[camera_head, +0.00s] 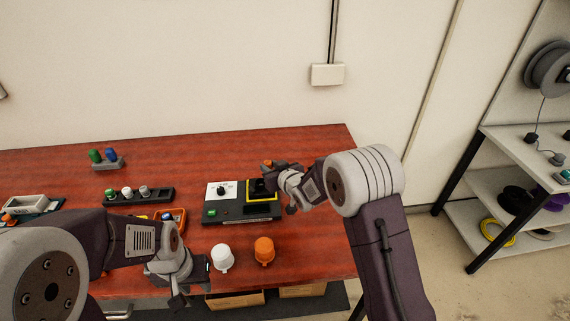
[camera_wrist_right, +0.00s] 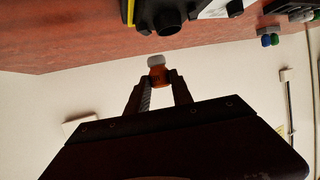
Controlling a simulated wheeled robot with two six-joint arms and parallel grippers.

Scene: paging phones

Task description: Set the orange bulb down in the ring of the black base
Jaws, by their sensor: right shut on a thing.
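My right gripper (camera_head: 268,166) is shut on the orange bulb (camera_wrist_right: 157,76), which has a pale grey end. In the right wrist view the bulb sits between the two fingertips (camera_wrist_right: 159,84), grey end facing the black base. The black base (camera_head: 262,209) stands on the table, with a yellow-edged part beside the right gripper. A round black part, perhaps the ring (camera_wrist_right: 168,20), shows apart from the bulb in the wrist view. The right arm hides part of the base in the head view. My left gripper (camera_head: 188,290) is low at the table's front; its finger gap is unclear.
A white cup-like piece (camera_head: 222,257) and an orange one (camera_head: 264,250) stand at the front. A dark rack (camera_head: 139,196) with several knobs and a grey stand (camera_head: 108,163) are to the left. The red table (camera_head: 317,240) is clear at the right front.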

